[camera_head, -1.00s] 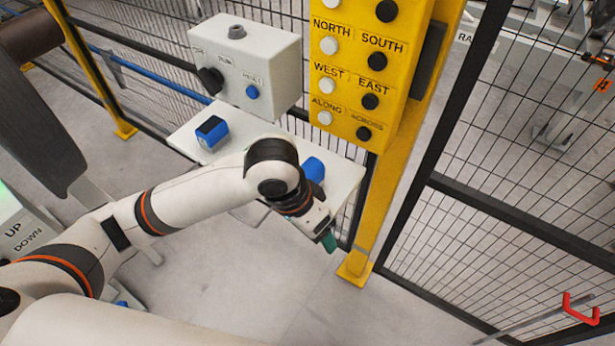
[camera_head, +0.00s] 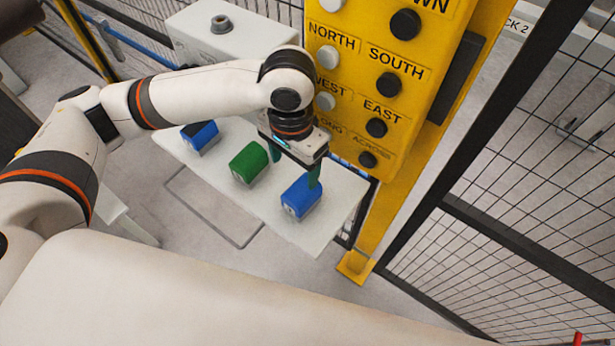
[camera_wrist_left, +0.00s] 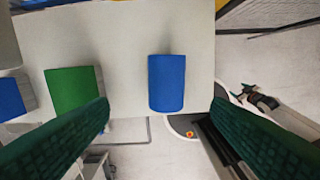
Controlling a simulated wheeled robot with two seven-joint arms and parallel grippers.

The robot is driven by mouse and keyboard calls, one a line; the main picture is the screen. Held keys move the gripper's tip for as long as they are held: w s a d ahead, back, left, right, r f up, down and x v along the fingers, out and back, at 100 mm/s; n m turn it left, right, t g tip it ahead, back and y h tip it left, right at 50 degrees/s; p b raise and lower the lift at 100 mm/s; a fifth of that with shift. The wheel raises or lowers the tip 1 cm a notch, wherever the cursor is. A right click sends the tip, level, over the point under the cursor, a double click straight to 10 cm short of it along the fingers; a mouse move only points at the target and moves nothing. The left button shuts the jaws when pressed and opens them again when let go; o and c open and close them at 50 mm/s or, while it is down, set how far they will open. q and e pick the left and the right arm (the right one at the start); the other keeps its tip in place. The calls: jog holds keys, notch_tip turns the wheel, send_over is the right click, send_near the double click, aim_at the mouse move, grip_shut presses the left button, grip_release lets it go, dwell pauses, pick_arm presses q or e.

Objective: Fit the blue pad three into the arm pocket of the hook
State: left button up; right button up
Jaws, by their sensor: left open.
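Two blue pads and a green one stand on a white shelf (camera_head: 335,205). The right blue pad (camera_head: 302,196) is near the shelf's right end; it also shows in the left wrist view (camera_wrist_left: 166,83), between the two fingers. Which blue pad is number three cannot be read. My left gripper (camera_head: 296,180) is open and empty, with green fingers, pointing down above and just behind the right blue pad. In the left wrist view its fingers are wide apart. The hook and its arm pocket are not in view.
A yellow button panel (camera_head: 385,85) stands close behind my left gripper. A grey box (camera_head: 225,35) is behind the shelf; mesh fencing (camera_head: 510,230) is at right.

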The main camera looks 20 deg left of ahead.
aim_at(301, 187)
pick_arm(q)
jog(key=f, duration=0.5)
jog(key=shift+s+f, duration=0.15)
jog(key=shift+s, duration=0.25)
jog(key=shift+w+f, duration=0.1)
jog(key=shift+f, duration=0.2)
jog(key=f, duration=0.3)
jog(key=d+f, duration=0.1)
jog(key=f, duration=0.1)
jog(key=shift+w, duration=0.4)
jog(key=shift+f, duration=0.25)
pick_arm(e)
jog(key=shift+s+d+f, duration=0.1)
jog(key=shift+s+d, duration=0.05)
jog(key=shift+s, duration=0.8)
pick_arm(q)
jog(key=shift+c, duration=0.4)
jog(key=c, duration=1.2)
pick_arm(e)
jog(key=shift+s, duration=0.2)
